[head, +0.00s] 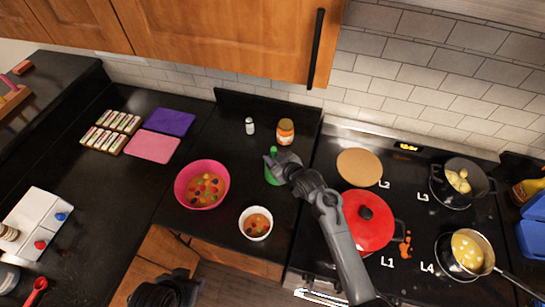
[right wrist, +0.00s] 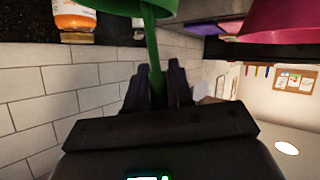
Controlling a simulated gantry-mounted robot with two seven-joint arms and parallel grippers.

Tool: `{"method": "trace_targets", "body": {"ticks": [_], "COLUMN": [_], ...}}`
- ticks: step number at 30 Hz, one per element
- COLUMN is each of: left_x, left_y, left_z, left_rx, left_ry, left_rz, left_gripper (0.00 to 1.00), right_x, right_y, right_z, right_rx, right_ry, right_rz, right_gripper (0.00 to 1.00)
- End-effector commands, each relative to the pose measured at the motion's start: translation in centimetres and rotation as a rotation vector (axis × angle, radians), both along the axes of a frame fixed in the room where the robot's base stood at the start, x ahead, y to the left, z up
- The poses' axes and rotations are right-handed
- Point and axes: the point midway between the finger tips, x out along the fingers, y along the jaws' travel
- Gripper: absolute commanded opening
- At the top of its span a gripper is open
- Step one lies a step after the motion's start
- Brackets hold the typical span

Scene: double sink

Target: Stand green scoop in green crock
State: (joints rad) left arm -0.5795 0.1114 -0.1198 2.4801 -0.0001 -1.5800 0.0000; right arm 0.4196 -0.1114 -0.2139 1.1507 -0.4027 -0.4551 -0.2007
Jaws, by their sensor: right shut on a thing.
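The green crock (head: 271,178) stands on the dark counter left of the stove, partly hidden by my right gripper in the head view. My right gripper (head: 278,160) is over it, shut on the green scoop. In the right wrist view the scoop's green handle (right wrist: 155,65) is between the fingers and runs to the green crock's rim (right wrist: 115,14) at the top edge of that upside-down picture. The scoop's lower end is hidden, so I cannot tell how deep it sits. My left gripper (head: 165,290) is a dark shape at the bottom edge, its jaws unclear.
A pink bowl (head: 188,193) and a white bowl (head: 246,226) stand left and in front of the crock. A jar with an orange label (head: 285,132) and a small white shaker (head: 250,127) stand behind it. A red pot (head: 364,232) is on the stove at right.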

Motion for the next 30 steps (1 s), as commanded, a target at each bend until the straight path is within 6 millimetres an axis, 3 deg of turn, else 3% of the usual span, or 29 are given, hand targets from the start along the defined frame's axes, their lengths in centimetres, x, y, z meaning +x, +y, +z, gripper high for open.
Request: {"method": "trace_targets", "body": {"ticks": [7, 8, 13, 23, 30], "left_x": [0.0, 0.0, 0.0, 0.0, 0.0], "left_y": [0.1, 0.1, 0.2, 0.3, 0.2], "left_z": [0.0, 0.0, 0.0, 0.0, 0.1], "left_rx": [0.003, 0.004, 0.01, 0.014, 0.01], "left_ry": [0.0, 0.0, 0.0, 0.0, 0.001], "left_rz": [-0.002, -0.003, -0.007, -0.009, -0.006], "left_gripper": [0.43, 0.43, 0.43, 0.43, 0.43], "right_x": [0.0, 0.0, 0.0, 0.0, -1.1], "right_y": [0.0, 0.0, 0.0, -0.1, -1.0], "right_z": [0.0, 0.0, 0.0, 0.0, 0.7], "right_rx": [0.0, 0.0, 0.0, 0.0, 0.0], "right_ry": [0.0, 0.0, 0.0, 0.0, -0.001], "right_rz": [-0.001, -0.001, -0.001, 0.0, -0.002], "right_gripper": [0.0, 0.25, 0.51, 0.52, 0.52]}}
